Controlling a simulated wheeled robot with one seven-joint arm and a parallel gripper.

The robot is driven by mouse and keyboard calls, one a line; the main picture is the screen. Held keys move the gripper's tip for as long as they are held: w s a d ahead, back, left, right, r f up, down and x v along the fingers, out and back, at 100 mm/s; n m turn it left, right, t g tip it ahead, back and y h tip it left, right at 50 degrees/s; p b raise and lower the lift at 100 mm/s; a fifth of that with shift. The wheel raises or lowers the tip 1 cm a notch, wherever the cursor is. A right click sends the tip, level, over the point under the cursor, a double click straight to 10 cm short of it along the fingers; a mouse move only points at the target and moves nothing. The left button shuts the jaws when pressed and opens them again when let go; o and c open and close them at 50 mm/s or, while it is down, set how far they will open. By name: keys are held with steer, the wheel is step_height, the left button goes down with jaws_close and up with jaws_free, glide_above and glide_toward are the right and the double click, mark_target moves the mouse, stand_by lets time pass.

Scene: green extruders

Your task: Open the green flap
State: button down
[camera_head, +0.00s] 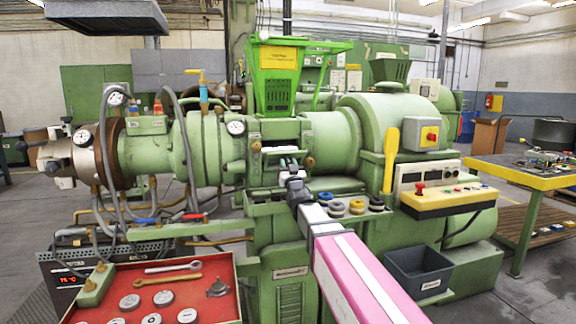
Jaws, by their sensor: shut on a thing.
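The green extruder (335,135) stands across the middle of the view. A green flap (282,131) appears on its front, below the bright green hopper (274,88). A pale, narrow gap with a dark edge shows under it. My gripper (289,163) is at the lower edge of this area, at the end of my arm reaching up from the bottom of the picture. It is shut on the flap's lower part, though the contact is small and partly hidden by my gripper.
A ledge with several coloured rings (357,206) lies right of my gripper. A yellow handle (390,160) and control box (447,200) are farther right. A red tray (215,290) of tools is front left. A dark bin (418,272) stands right of my arm.

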mark_target(286, 153)
steer(key=shift+w+f, duration=0.1)
steer(key=shift+f, duration=0.05)
steer(key=c, duration=0.8)
jaws_free()
steer(key=shift+o, duration=0.2)
steer(key=shift+r, duration=0.6)
steer(key=r, duration=0.3)
steer(key=shift+s+a+r, duration=0.25)
steer(key=shift+s+a, duration=0.1)
steer(key=s+a+r, duration=0.6)
steer(key=s+a, duration=0.1)
steer(key=shift+s+a+r, duration=0.2)
steer(key=shift+s, duration=0.2)
